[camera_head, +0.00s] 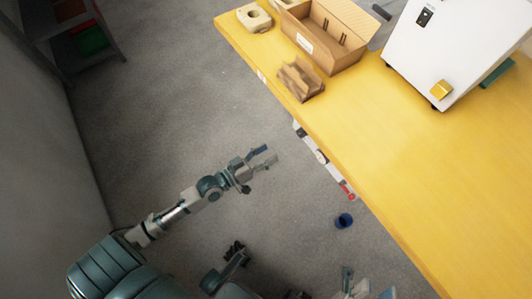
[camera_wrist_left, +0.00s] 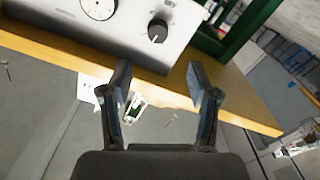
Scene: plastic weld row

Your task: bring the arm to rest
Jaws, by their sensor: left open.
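My left arm reaches in from the lower left in the head view. Its gripper (camera_head: 262,158) is over the grey floor, short of the yellow table's (camera_head: 440,190) near edge. In the left wrist view its two dark fingers (camera_wrist_left: 158,85) stand apart with nothing between them. In the head view, greyish parts (camera_head: 360,286) at the bottom edge look like my right gripper, cut off by the frame. I cannot tell its jaw state.
An open cardboard box (camera_head: 325,35), a brown tray-like piece (camera_head: 300,79) and a beige part (camera_head: 254,17) lie on the table. A white machine (camera_head: 440,45) stands at the back right. A blue cup-like thing (camera_head: 344,221) shows below the table edge. Floor around my left gripper is clear.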

